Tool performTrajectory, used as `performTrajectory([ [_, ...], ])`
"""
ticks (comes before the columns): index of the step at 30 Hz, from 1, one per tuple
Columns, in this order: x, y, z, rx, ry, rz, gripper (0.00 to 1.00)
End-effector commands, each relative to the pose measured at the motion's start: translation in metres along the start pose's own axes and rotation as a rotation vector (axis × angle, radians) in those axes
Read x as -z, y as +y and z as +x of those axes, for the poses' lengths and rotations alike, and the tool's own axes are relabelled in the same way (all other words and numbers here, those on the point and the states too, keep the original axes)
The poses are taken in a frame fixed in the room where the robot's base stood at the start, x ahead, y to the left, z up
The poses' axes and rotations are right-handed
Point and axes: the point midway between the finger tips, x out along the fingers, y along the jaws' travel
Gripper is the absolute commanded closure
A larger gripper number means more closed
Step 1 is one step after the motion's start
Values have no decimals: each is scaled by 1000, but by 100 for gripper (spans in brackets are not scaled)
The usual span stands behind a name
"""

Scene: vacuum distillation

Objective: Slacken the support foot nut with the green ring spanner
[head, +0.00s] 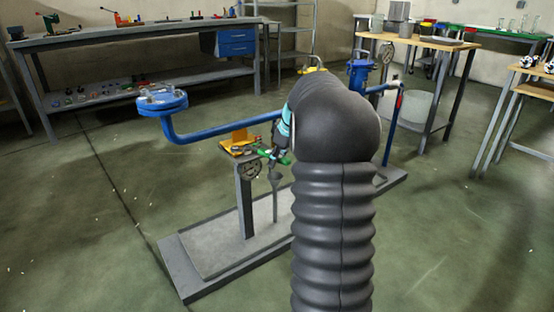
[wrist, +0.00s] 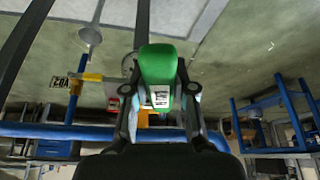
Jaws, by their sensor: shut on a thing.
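My gripper (head: 277,158) is mostly hidden behind my own dark arm in the head view, beside the stand's upper end. In the wrist view my gripper (wrist: 158,95) is shut on the green ring spanner (wrist: 157,65), whose green end fills the space between the fingers. A bit of the green spanner (head: 267,154) also shows in the head view, just right of the yellow bracket (head: 238,142). A grey rod (head: 275,205) stands below it, above the base plate. I cannot make out the support foot nut, nor whether the spanner's ring is around it.
A blue pipe (head: 205,133) with a flanged end (head: 162,100) runs over the grey post (head: 245,205). A handwheel (head: 249,167) sits close to my gripper. The base plate (head: 205,252) lies on open green floor. Benches (head: 120,38) stand behind.

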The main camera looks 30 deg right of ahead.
Motion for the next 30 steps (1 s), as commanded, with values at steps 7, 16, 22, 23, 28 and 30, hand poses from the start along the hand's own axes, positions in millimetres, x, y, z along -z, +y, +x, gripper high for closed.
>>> performTrajectory([
  [7,3,0,-7,-1,1,-1,100],
  [16,10,0,-22,-1,1,-1,100],
  [22,14,0,-31,-1,2,-1,100],
  [23,14,0,-33,-1,2,-1,100],
  [28,18,0,-41,-1,2,-1,100],
  [30,18,0,-42,-1,2,-1,100],
])
